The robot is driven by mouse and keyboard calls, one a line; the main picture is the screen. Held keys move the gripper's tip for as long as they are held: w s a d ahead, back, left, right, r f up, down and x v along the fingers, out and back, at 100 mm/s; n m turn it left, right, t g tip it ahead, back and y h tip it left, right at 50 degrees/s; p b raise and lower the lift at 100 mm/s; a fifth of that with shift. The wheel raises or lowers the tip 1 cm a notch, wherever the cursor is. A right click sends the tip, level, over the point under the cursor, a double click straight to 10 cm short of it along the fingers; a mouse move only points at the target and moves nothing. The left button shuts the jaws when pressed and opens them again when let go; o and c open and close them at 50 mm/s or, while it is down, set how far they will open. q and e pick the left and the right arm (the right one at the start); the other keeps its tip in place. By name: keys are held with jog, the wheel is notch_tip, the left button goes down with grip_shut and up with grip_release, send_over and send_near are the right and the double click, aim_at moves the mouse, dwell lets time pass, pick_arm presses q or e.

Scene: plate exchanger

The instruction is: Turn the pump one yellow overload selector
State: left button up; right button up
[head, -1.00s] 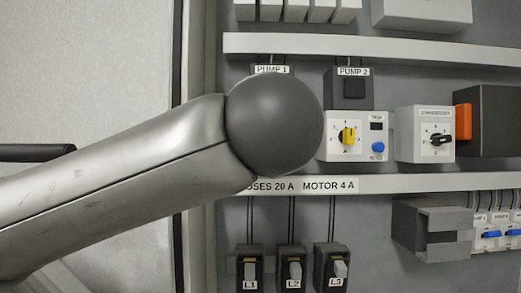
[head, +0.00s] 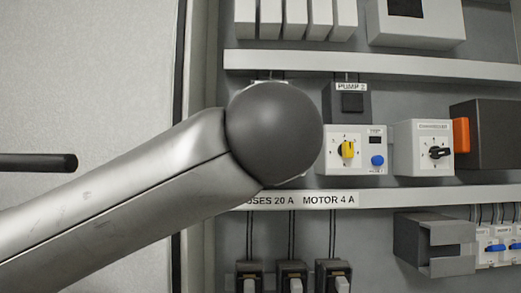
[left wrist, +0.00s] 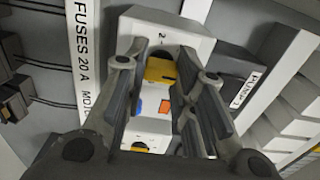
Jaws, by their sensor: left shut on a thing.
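The pump one overload unit is a white box (left wrist: 190,42) in the left wrist view, beside a dark block labelled PUMP 1 (left wrist: 241,82). Its yellow selector (left wrist: 160,71) sits between the fingers of my left gripper (left wrist: 160,73), which is shut on it. The selector's exact angle is partly hidden by the fingers. In the head view, my left arm's round grey joint covers the pump one unit and the gripper. My right gripper is in neither view.
In the head view, a similar pump two unit (head: 361,164) with a yellow selector (head: 346,150) stands just right of my arm. A changeover box (head: 422,148) and an orange part (head: 461,135) lie further right. Fuse holders (head: 291,275) sit below the labelled rail (head: 420,196).

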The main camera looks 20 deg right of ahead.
pick_arm(q)
jog(key=shift+f, duration=0.1)
dwell(0.4)
jog(key=o, duration=1)
jog(key=shift+d, duration=0.1)
jog(key=shift+s, duration=0.1)
jog(key=v, duration=1.2)
